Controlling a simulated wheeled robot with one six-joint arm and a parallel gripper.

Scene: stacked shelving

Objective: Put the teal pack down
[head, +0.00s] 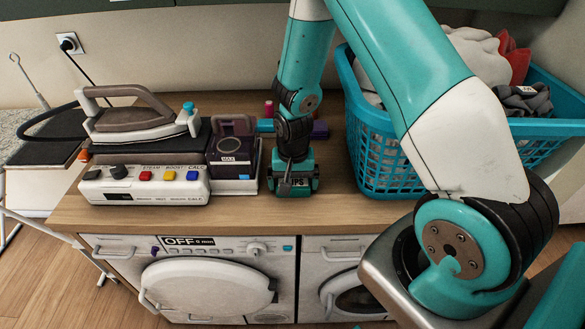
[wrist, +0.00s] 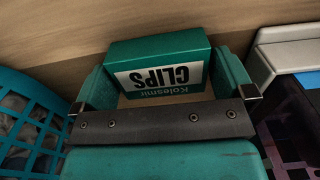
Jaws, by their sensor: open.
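The teal pack, a small box with a white "CLIPS" label (wrist: 158,70), stands on the wooden top between my fingers in the wrist view. In the head view its lower part (head: 299,184) shows below my gripper (head: 293,172), on the top near the front edge. My gripper (wrist: 165,88) is open, with one finger on each side of the pack. The gaps at the sides are narrow, and I cannot tell whether a finger touches it. My gripper body hides the rest of the pack.
A dark box (head: 231,158) on a white stand is close to the left of my gripper. Further left is a steam station (head: 145,186) with an iron (head: 140,120). A teal laundry basket (head: 385,165) stands to the right. Teal and purple items (head: 320,129) lie behind. Washing machines (head: 205,285) are below.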

